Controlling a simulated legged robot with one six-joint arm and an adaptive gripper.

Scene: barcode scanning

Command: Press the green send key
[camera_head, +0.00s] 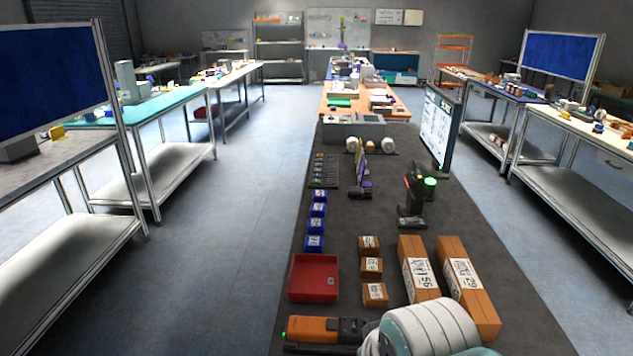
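I cannot make out a key clearly marked as the send key. A bright green round spot (430,182) glows on top of a dark upright device (413,200) on the right half of the dark tabletop. A white rounded link of my arm fills the bottom centre and covers the handheld device's right end.
Small cartons (370,266) and two long cartons (467,284) stand mid-right. A white-faced board (437,125) stands at the right. Bare tabletop (345,225) lies between bins and upright device.

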